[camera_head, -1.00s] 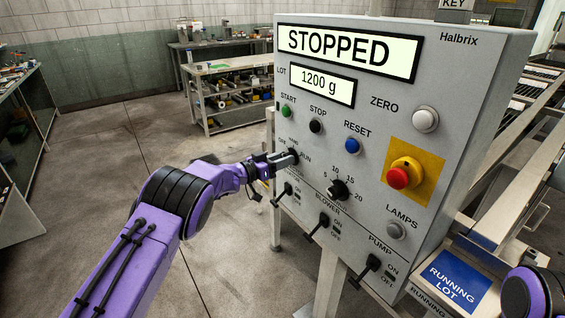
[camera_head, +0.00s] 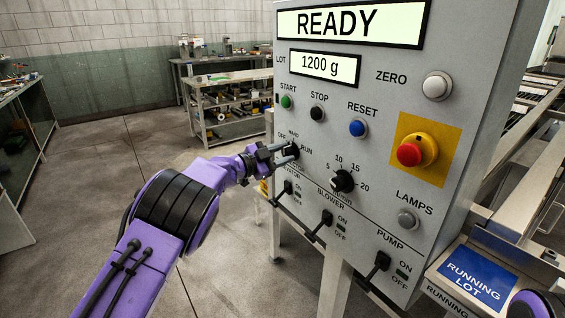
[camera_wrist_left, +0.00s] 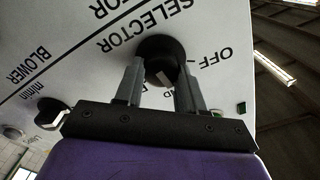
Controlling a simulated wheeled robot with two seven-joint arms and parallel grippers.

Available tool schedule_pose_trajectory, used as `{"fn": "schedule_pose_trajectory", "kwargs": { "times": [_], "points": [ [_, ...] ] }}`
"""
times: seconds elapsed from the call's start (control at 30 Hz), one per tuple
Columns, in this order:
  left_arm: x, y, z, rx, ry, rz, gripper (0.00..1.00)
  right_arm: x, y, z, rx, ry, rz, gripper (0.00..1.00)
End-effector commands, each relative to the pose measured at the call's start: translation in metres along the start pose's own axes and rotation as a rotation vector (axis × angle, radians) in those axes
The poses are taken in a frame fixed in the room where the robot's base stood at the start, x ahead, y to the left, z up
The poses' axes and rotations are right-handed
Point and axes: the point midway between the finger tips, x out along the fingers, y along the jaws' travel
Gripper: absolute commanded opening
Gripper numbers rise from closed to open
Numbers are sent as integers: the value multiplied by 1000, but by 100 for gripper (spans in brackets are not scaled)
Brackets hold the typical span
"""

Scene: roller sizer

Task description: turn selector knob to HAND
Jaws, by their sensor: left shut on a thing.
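The black selector knob (camera_head: 291,150) is on the left part of the grey control panel, among the labels OFF, HAND and RUN. My left gripper (camera_head: 288,153) is at the knob, its two fingers on either side of it and shut on it. In the left wrist view the round knob (camera_wrist_left: 160,60) shows between the two grey fingers (camera_wrist_left: 160,85). Its pale pointer mark shows, but part of the knob face is hidden by the fingers. The upper display (camera_head: 350,24) reads READY. My right gripper is not in view.
Below the selector are a speed dial (camera_head: 342,181) and black toggle switches, including the blower switch (camera_head: 326,217). Start (camera_head: 287,102), stop (camera_head: 317,114) and reset (camera_head: 357,128) buttons sit above. A red emergency button (camera_head: 410,154) is at right. Open floor lies left of the panel.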

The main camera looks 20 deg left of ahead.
Motion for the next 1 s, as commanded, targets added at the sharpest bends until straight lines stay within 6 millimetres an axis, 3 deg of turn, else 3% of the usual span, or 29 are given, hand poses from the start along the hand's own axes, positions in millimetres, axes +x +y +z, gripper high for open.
{"fn": "schedule_pose_trajectory", "kwargs": {
  "times": [0.23, 0.83, 0.87, 0.9, 1.0],
  "points": [
    [0, 3, 3, 93, -3, 3, 9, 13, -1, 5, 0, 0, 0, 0],
    [0, 3, 2, 125, -4, 5, 9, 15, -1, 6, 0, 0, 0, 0],
    [0, 3, 2, 125, -4, 5, 49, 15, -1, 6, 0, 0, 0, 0],
    [0, 3, 2, 125, -4, 5, 62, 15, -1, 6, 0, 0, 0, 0],
    [0, 2, 2, 125, -3, 4, 64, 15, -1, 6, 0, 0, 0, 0]
  ]
}}
